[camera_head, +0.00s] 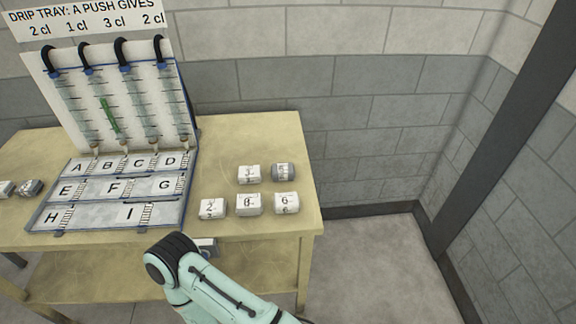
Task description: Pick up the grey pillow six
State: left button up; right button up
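A dark grey pillow-shaped block (284,172) lies at the back right of the group on the table's right part. The mark on its pale label is too small to read. A paler block (286,203) in front of it seems to bear a 6. Another dark grey block (30,187) lies left of the tray board, its mark unreadable. A teal arm of mine comes up from the bottom, in front of the table edge.
The lettered drip tray board (110,190) fills the table's middle. The wooden table (262,135) is bare behind the blocks. A grey brick wall (350,100) stands behind.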

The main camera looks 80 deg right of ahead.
aim_at(280, 172)
jog(key=k+l+u, duration=0.1)
jog(key=k+l, duration=0.2)
jog(key=k, duration=0.15)
jog(key=k+l+u, duration=0.15)
jog(key=k, duration=0.3)
jog(key=k+l, duration=0.25)
jog(key=k, duration=0.25)
jog(key=k+l, duration=0.3)
jog(key=k, duration=0.2)
